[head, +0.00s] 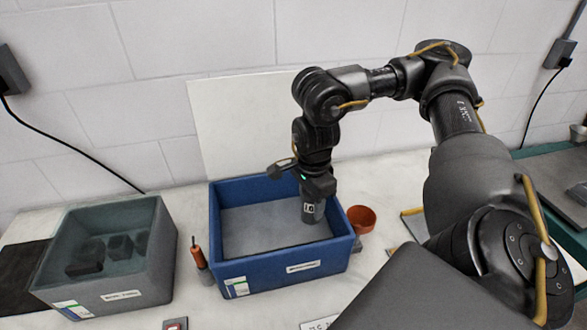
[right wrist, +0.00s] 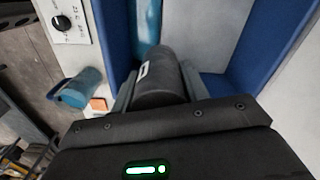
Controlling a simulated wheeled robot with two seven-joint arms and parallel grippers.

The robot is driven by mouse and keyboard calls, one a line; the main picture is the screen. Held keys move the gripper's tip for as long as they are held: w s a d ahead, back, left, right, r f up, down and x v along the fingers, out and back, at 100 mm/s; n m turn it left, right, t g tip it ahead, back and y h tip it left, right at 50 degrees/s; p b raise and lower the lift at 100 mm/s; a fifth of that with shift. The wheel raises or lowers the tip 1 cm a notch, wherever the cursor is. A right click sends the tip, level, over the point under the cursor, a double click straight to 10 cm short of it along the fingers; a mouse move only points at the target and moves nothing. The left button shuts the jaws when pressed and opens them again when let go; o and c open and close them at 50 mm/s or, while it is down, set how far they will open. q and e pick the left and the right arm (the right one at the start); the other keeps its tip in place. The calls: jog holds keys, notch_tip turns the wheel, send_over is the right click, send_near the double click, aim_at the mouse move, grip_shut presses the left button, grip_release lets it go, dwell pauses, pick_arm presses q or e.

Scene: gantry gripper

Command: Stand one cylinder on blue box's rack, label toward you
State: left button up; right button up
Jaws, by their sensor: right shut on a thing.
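The blue box (head: 302,266) stands in the middle of the head view. Its grey inner surface (head: 255,232), which looks like the rack, is bare apart from my gripper and its load. My right gripper (head: 314,196) points down inside the box near its right wall. It is shut on a dark grey cylinder (head: 313,215), which looks roughly upright. The cylinder also shows between the fingers in the right wrist view (right wrist: 165,88). Its white label (head: 309,207) faces the head camera. I cannot tell whether its base touches the rack. My left gripper is out of view.
A grey box (head: 138,283) at left holds several dark cylinders (head: 120,245). An orange-handled tool (head: 198,256) stands between the boxes. An orange-brown cup (head: 361,218) is just right of the blue box. A white panel (head: 240,120) leans behind.

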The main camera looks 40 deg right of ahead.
jog(key=w, duration=0.1)
jog(key=w+d+f, duration=0.1)
jog(key=w, duration=0.1)
jog(key=shift+w+d+f, duration=0.2)
jog(key=shift+w+f, duration=0.1)
jog(key=shift+w, duration=0.05)
jog(key=w+f, duration=0.1)
jog(key=f, duration=0.1)
jog(key=w+d+f, duration=0.1)
jog(key=w+f, duration=0.3)
jog(key=shift+d, duration=0.35)
notch_tip(320, 180, down, 3)
jog(key=shift+w+f+p, duration=0.1)
jog(key=shift+f+p, duration=0.05)
jog(key=shift+p, duration=0.25)
jog(key=shift+f, duration=0.2)
jog(key=o, duration=1.3)
jog(key=shift+r, duration=0.1)
